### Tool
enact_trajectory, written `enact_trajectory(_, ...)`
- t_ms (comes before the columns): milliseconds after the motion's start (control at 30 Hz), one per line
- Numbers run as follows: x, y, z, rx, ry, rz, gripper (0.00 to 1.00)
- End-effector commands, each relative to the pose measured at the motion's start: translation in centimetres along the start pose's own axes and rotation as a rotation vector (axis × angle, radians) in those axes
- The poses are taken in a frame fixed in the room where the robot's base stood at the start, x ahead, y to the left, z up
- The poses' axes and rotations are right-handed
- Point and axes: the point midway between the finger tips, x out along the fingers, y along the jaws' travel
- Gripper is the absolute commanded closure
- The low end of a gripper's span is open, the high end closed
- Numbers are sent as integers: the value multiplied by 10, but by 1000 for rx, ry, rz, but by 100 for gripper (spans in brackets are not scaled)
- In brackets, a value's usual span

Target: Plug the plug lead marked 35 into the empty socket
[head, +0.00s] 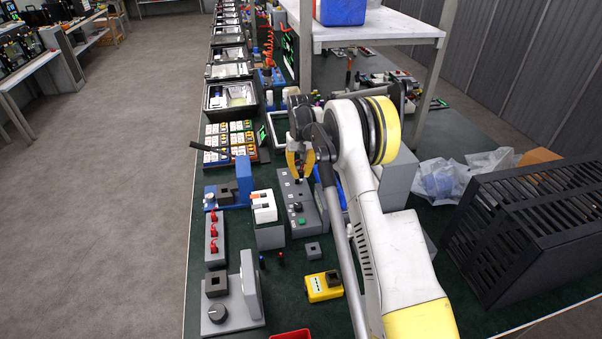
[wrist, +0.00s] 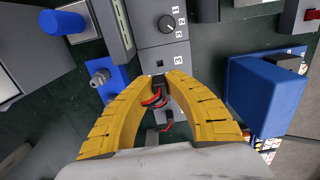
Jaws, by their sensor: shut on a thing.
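My gripper (head: 300,172) is over the long grey control box (head: 306,208) in the head view, fingers pointing down. In the wrist view the yellow fingers of my gripper (wrist: 160,82) are closed on a small dark plug with a red lead (wrist: 154,101). The fingers hide much of the plug, and I cannot read a 35 on it. Just beyond the fingertips, a small dark square opening, seemingly a socket (wrist: 159,63), shows on the grey face beside a printed 3. I cannot tell whether the plug touches the box.
A grey strip with several red pieces (head: 213,243) stands at left. A blue fixture (head: 244,178), a white-and-orange switch block (head: 264,207) and a yellow box (head: 323,287) are close by. A black ribbed housing (head: 530,225) fills the right side. Bare green bench shows near the front.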

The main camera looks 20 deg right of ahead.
Motion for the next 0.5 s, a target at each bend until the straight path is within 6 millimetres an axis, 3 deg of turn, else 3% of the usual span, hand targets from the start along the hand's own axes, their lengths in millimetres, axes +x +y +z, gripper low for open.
enact_trajectory(500, 51, 0, 0, 0, 0, 0, 100)
